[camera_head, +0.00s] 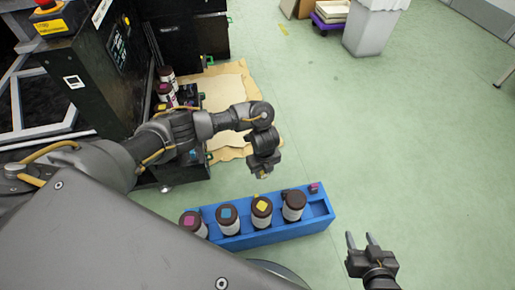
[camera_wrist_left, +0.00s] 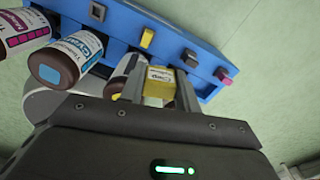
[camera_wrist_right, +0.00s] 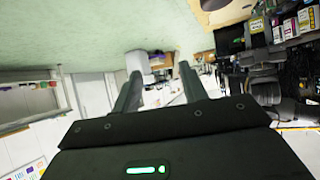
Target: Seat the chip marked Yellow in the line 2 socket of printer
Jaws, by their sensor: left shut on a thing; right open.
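My left gripper (camera_head: 262,174) is shut on a small yellow chip (camera_wrist_left: 158,86) with printing on its face, too small to read surely. It holds the chip over the far side of the blue tray (camera_head: 320,207). Another yellow chip (camera_wrist_left: 147,38) stands in the tray, with a dark chip (camera_wrist_left: 97,10), a black chip (camera_wrist_left: 190,58) and a magenta chip (camera_wrist_left: 225,73). The black printer (camera_head: 95,75) stands at upper left, with bottles (camera_head: 167,90) on its side; its line 2 socket cannot be made out. My right gripper (camera_head: 360,240) is open and empty, right of the tray.
The tray holds bottles with magenta (camera_head: 189,220), cyan (camera_head: 226,212), yellow (camera_head: 261,205) and dark (camera_head: 294,199) tops. Stained cardboard (camera_head: 228,85) lies beside the printer. A grey bin (camera_head: 371,30) stands far off.

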